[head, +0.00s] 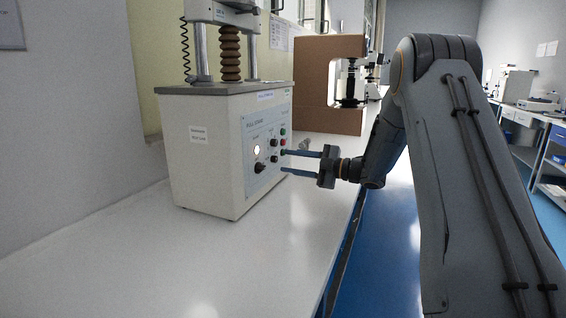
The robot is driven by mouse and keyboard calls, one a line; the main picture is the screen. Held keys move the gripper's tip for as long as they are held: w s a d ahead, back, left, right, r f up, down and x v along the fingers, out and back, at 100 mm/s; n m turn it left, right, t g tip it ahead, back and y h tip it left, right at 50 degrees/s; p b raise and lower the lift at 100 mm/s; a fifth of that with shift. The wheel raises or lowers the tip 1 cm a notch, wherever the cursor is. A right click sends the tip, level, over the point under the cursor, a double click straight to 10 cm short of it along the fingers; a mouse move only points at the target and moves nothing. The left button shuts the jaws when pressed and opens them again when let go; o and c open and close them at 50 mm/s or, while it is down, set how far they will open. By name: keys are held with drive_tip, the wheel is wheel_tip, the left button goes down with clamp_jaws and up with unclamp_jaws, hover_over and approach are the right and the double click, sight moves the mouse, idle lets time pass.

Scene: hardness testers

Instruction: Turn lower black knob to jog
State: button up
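A cream tester box (205,165) stands on the white bench, its control panel turned to the right. On the panel, two small black knobs sit one above the other: the upper black knob (274,143) and the lower black knob (274,158). A larger black knob (260,168) is lower left of them. My gripper (284,161) is open and empty, its two fingers pointing left at the panel, one above the other. Its fingertips are just right of the lower knob; I cannot tell whether they touch the panel. The panel lettering by the knobs is too small to read.
Coloured buttons (282,130) run down the panel's right side. A column with bellows (230,52) and a coiled cable (186,48) rise above the box. A brown tester with a black part (315,85) stands behind. The bench (150,265) is clear in front.

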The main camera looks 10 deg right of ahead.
sight(274, 159)
drive_tip(key=x, duration=0.3)
drive_tip(key=shift+w+a, duration=0.1)
drive_tip(key=shift+a, duration=0.1)
clamp_jaws()
